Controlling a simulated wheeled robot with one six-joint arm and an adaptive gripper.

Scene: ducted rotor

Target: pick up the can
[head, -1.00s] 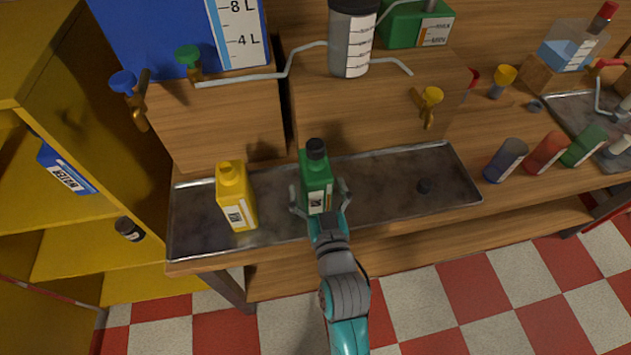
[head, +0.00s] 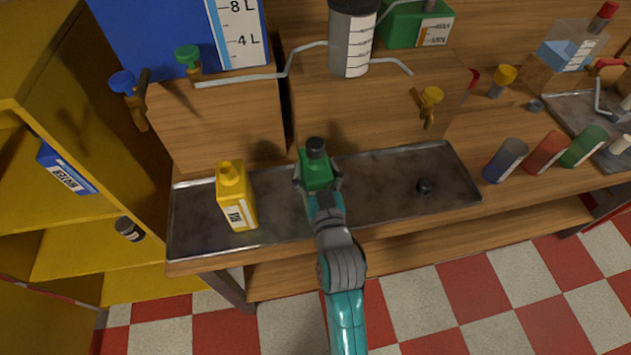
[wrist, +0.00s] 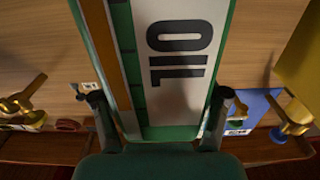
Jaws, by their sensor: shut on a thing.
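The green can (head: 315,172) with a black cap stands upright over the metal tray, between the fingers of my gripper (head: 318,184). In the wrist view the green can (wrist: 180,60) fills the middle, its white label reading OIL. My gripper (wrist: 160,100) is shut on it, one finger on each side. The gripper hides the can's lower part in the head view, so I cannot tell whether its base touches the tray.
A yellow can (head: 236,198) stands left in the metal tray (head: 385,185). A small black cap (head: 424,186) lies to the right. Wooden boxes with taps (head: 430,105) rise behind. Several coloured containers (head: 546,152) stand farther right. A yellow shelf (head: 60,205) is at the left.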

